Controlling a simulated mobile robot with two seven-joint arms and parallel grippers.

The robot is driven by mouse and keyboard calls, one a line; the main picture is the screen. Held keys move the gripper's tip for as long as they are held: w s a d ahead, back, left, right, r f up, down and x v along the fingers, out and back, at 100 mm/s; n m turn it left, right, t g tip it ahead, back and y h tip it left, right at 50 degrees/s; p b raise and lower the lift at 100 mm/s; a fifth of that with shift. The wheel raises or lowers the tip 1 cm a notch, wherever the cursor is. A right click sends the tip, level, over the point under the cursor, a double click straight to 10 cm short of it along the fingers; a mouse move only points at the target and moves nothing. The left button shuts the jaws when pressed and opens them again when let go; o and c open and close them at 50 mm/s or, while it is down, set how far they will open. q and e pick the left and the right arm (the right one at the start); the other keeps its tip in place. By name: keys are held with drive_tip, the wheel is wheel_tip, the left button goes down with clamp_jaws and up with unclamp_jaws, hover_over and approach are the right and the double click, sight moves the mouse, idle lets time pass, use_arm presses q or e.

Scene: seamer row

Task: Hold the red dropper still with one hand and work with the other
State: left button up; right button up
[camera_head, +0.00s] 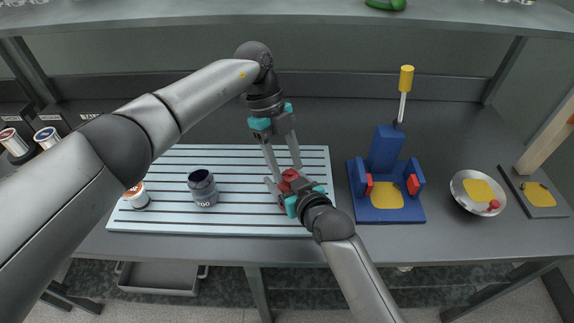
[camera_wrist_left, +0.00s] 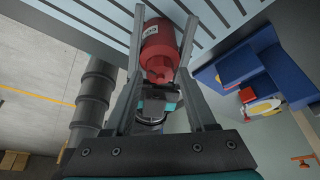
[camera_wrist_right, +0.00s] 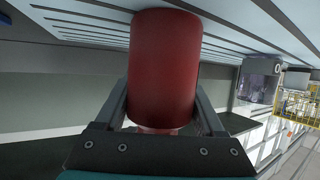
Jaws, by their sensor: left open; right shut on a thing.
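The red dropper (camera_head: 289,176) stands on the slatted board near its right end, partly hidden by my grippers in the head view. My right gripper (camera_head: 284,194) is shut on it from the front; in the right wrist view the red body (camera_wrist_right: 164,70) sits between its fingers. My left gripper (camera_head: 283,176) reaches down from above and behind, open. In the left wrist view its fingers (camera_wrist_left: 165,55) lie on either side of the red dropper (camera_wrist_left: 160,47); I cannot tell if they touch it.
The slatted board (camera_head: 240,158) also holds a dark grey open jar (camera_head: 203,188) and a white-and-orange can (camera_head: 137,196). To the right stand a blue seamer fixture (camera_head: 386,180) with a yellow-knobbed lever (camera_head: 405,80), a metal bowl (camera_head: 471,196) and a grey plate (camera_head: 538,196).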

use_arm(q)
drive_tip(key=v, duration=1.1)
drive_tip(key=shift+r, duration=0.15)
use_arm(e)
drive_tip(key=o, duration=1.5)
